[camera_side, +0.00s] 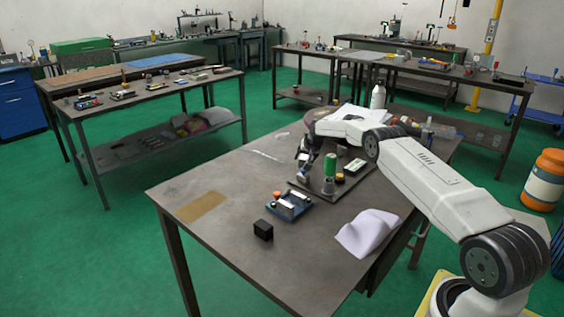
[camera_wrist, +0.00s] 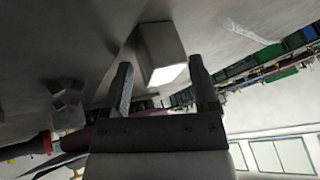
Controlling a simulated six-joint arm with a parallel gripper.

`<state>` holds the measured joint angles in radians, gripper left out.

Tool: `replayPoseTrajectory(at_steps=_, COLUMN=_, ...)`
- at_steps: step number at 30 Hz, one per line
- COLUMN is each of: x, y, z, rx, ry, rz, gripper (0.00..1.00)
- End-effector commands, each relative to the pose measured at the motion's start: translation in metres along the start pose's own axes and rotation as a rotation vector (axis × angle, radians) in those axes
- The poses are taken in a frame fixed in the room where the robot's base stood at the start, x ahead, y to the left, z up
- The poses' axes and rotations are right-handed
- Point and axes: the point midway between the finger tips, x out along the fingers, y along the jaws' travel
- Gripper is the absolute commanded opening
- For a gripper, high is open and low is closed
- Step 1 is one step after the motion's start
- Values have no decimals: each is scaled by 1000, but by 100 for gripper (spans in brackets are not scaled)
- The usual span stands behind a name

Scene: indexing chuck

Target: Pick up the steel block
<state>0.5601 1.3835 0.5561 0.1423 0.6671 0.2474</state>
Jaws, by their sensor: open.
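In the wrist view, a plain grey block (camera_wrist: 160,48), which looks like the steel block, rests against the dark grey surface. Its near end face is brightly lit. My gripper (camera_wrist: 160,64) is open, with one finger on each side of the block's near end. Gaps show between the fingers and the block, and I see no grip on it. In the side view my gripper (camera_side: 303,160) is low over the table, behind and left of the green-topped cylinder (camera_side: 330,164). The block cannot be made out clearly there.
A dark plate (camera_side: 318,190) on the table (camera_side: 230,178) carries the cylinder and small parts. A blue fixture (camera_side: 290,206), a black cube (camera_side: 263,230) and a white cloth (camera_side: 367,232) lie nearer. A grey jawed part (camera_wrist: 68,100) shows left of my fingers. The table's left side is mostly clear.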

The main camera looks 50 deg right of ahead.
Motion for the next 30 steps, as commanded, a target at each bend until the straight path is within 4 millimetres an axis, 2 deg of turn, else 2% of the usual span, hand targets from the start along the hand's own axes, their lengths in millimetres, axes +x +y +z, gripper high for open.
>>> replayPoseTrajectory(at_steps=12, x=0, y=0, z=0, rx=0, ry=1, rz=0, gripper=77)
replayPoseTrajectory(at_steps=19, x=0, y=0, z=0, rx=0, ry=0, rz=0, gripper=4)
replayPoseTrajectory(at_steps=20, x=0, y=0, z=0, rx=0, ry=0, rz=0, gripper=0)
replayPoseTrajectory(at_steps=30, x=-1, y=0, z=-1, rx=0, ry=1, rz=0, gripper=0)
